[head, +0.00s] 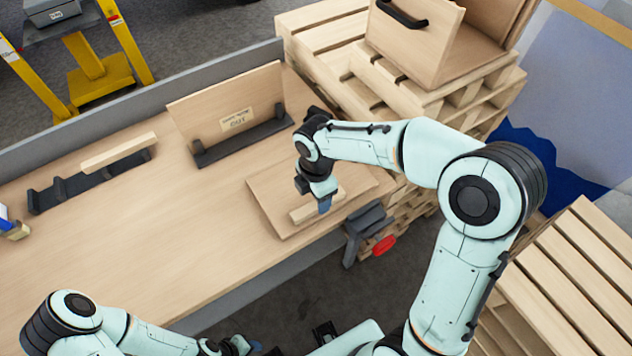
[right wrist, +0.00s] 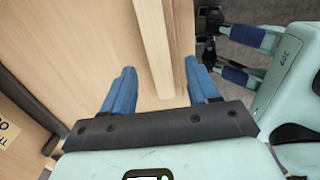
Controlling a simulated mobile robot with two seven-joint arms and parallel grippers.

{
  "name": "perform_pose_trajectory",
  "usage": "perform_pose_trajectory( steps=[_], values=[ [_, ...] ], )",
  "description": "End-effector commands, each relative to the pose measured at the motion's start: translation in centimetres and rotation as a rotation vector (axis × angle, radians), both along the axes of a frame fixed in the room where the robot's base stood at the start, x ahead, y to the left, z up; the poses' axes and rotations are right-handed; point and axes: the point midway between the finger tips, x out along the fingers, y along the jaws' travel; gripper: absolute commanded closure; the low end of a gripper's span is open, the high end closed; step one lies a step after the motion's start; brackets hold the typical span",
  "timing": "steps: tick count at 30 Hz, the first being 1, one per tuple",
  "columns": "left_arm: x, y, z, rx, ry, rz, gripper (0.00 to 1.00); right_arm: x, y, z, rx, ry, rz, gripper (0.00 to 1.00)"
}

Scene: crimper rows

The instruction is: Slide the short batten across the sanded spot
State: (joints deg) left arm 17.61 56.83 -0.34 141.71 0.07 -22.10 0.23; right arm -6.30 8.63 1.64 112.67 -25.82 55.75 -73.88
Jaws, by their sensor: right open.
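The short batten (head: 306,209), a pale wood strip, lies on a flat wooden panel (head: 275,221) at the table's front right. My right gripper (head: 325,204) is low over the batten's right part, pointing down. In the right wrist view my right gripper (right wrist: 158,68) is open, blue fingers apart, with the batten (right wrist: 153,30) running between them, nearer the right finger. I cannot tell whether they touch it. I cannot make out a sanded spot on the panel. My left gripper (head: 240,346) is at the bottom edge, partly cut off, its jaw unclear.
A longer batten (head: 118,152) rests on a black rack (head: 75,190) at the left. A labelled board (head: 230,95) stands upright in another black rack (head: 240,145) behind the panel. A dark clamp-like fixture (head: 367,222) is at the table's front edge. The table middle is clear.

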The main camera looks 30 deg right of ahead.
Motion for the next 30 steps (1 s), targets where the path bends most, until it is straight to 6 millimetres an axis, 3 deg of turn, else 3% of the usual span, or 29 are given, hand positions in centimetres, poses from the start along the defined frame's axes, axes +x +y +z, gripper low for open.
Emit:
perform_pose_trajectory(
  steps=[1, 7, 19, 20, 24, 25, 30],
  values=[
    [-0.1, 0.0, -0.2, 0.0, 0.001, 0.0, 0.57, -0.1, 0.0, -1.1, 0.0, 0.005, 0.0, 0.4],
    [-0.3, 0.0, -0.5, 0.0, 0.003, 0.0, 0.57, -0.1, 0.0, -3.3, -0.001, 0.003, 0.0, 0.4],
    [-0.3, 0.0, -0.5, 0.0, 0.003, 0.0, 0.57, 0.0, 0.0, -3.9, 0.0, 0.0, -0.001, 0.4],
    [-0.3, 0.0, -0.5, 0.0, 0.003, 0.0, 0.57, 0.0, 0.0, -3.9, 0.0, 0.0, -0.001, 0.47],
    [-0.3, 0.0, -0.5, 0.0, 0.003, 0.0, 0.57, 0.0, 0.0, -3.9, 0.0, 0.0, -0.001, 0.93],
    [-0.3, 0.0, -0.5, 0.0, 0.003, 0.0, 0.57, 0.0, 0.0, -3.9, 0.0, 0.0, -0.001, 1.0],
    [-0.2, 0.0, -0.4, 0.0, 0.002, 0.0, 0.57, 0.1, 0.0, -3.9, 0.0, 0.0, -0.001, 1.0]
  ],
)
